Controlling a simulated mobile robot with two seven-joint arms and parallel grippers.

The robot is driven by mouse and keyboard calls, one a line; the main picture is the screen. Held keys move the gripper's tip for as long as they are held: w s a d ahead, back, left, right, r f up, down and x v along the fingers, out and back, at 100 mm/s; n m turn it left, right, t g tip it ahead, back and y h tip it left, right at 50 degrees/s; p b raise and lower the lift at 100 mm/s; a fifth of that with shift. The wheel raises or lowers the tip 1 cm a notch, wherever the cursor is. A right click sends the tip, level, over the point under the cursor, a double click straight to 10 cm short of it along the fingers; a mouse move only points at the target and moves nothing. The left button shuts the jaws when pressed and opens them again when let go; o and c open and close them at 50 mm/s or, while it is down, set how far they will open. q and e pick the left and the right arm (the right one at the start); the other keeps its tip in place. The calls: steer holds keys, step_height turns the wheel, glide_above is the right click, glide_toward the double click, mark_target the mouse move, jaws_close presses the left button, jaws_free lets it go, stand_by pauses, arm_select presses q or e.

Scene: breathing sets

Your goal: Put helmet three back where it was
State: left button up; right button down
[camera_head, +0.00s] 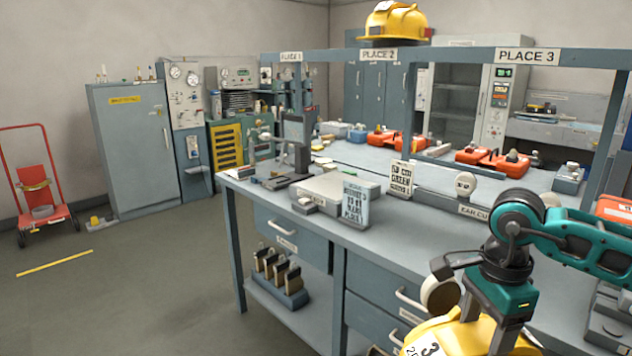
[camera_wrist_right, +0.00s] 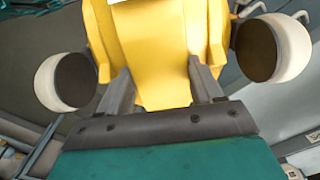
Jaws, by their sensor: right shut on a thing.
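Helmet three (camera_head: 450,335), yellow with a "3" label, is at the bottom right of the head view, its lower part cut off. An ear cup (camera_head: 440,295) shows at its side. My right gripper (camera_wrist_right: 160,88) is shut on helmet three, its fingers on both sides of a narrow yellow part (camera_wrist_right: 160,45). Two white and dark ear cups flank it in the right wrist view. The PLACE 3 sign (camera_head: 528,56) is on the upper rail (camera_head: 455,57), with no helmet above it. Another yellow helmet (camera_head: 396,22) sits above the PLACE 2 sign (camera_head: 379,54). My left gripper is out of view.
Rail posts stand between the signs. Open floor (camera_head: 130,290) lies to the left, with a red trolley (camera_head: 40,190).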

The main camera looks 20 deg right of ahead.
mark_target(424, 345)
steer(key=w+a+n, duration=0.1)
steer(key=a+n, duration=0.1)
steer(key=n, duration=0.1)
steer(key=w+a+f+n, duration=0.1)
steer(key=a+n, duration=0.2)
steer(key=w+a+f+n, duration=0.1)
steer(key=a+n, duration=0.2)
steer(key=shift+a, duration=0.15)
steer(key=w+a+n, duration=0.2)
steer(key=a+n, duration=0.7)
steer(key=n, duration=0.1)
steer(key=shift+r+n, duration=0.2)
steer(key=shift+n, duration=0.1)
steer(key=shift+a, duration=0.1)
